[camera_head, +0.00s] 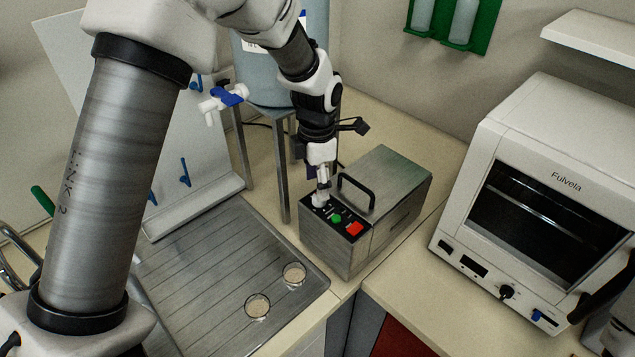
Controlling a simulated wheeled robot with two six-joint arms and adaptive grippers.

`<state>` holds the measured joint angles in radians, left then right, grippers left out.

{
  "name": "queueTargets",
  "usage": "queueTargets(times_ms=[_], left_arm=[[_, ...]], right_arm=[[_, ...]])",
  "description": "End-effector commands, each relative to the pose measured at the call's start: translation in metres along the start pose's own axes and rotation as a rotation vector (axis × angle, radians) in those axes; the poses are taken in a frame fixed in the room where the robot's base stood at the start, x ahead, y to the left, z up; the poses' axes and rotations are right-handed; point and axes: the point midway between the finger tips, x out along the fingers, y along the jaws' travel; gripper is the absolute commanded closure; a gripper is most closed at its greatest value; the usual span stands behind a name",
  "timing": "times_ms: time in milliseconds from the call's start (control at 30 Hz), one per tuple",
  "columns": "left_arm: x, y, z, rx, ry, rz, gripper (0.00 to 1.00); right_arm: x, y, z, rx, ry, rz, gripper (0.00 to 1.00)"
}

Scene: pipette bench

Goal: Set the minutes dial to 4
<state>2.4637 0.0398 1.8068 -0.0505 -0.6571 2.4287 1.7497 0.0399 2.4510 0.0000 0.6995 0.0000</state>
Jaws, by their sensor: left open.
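A metal box (340,245) with a black top handle stands on the bench. Its dark control panel holds a green button (336,218) and a red button (355,229). My left gripper (322,192) points down at the panel's far-left end, with its fingertips at or just above a small pale knob-like part (319,200). The jaws are open. The fingers largely cover that spot, so I cannot read any dial setting or tell whether they touch it. My right gripper is not in view.
A white oven (545,190) with a black knob (507,292) stands at the right. A grooved metal drainer (200,290) with two round dishes lies left of the box. A grey tank on a metal stand (282,180) is close behind my left wrist.

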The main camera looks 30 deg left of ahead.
Motion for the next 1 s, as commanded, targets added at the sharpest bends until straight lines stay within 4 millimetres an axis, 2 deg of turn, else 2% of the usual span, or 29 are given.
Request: queueTargets(times_ms=[33, 200, 467, 500, 633, 667, 1000], left_arm=[[0.008, -0.001, -0.001, 0.000, 0.004, -0.004, 0.41], [0.033, 0.000, 0.000, 0.000, 0.003, -0.002, 0.41], [0.040, 0.000, 0.000, 0.000, 0.000, 0.000, 0.41], [0.040, 0.000, 0.000, 0.000, 0.000, 0.000, 0.47], [0.039, 0.000, 0.000, 0.000, 0.001, -0.001, 0.94], [0.040, 0.000, 0.000, 0.000, 0.001, -0.001, 1.00], [0.041, -0.001, 0.000, 0.001, 0.003, -0.003, 1.00]], right_arm=[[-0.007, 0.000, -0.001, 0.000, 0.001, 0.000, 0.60], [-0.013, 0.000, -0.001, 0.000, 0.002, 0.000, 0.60], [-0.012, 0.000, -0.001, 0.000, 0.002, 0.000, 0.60], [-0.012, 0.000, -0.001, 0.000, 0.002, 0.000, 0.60], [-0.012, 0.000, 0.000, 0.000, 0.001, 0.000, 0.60], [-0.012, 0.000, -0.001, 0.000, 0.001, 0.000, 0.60], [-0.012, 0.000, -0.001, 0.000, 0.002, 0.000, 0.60]])
